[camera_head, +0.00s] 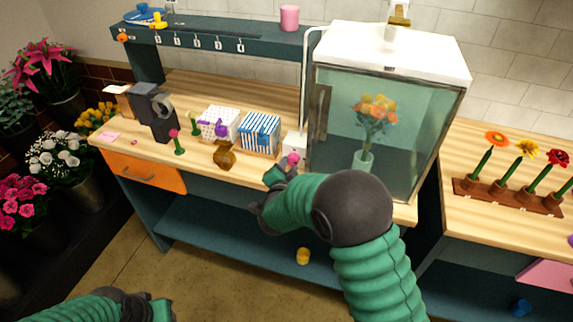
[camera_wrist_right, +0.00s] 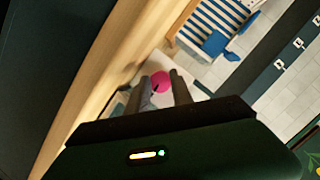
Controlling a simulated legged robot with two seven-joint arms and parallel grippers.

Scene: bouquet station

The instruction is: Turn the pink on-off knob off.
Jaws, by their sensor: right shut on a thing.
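The pink knob (camera_head: 293,158) is on the front of a small white box (camera_head: 295,141) beside the glass cabinet. In the right wrist view the round pink knob (camera_wrist_right: 161,82) sits between the two fingertips, with a dark mark on its face. My right gripper (camera_head: 288,168) is at the knob; it also shows in the right wrist view (camera_wrist_right: 162,88), its fingers closed around the knob's sides. My left gripper (camera_head: 150,306) is at the bottom left, away from the table, and its fingers do not show clearly.
The glass cabinet (camera_head: 420,130) with a bouquet inside stands right of the knob.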

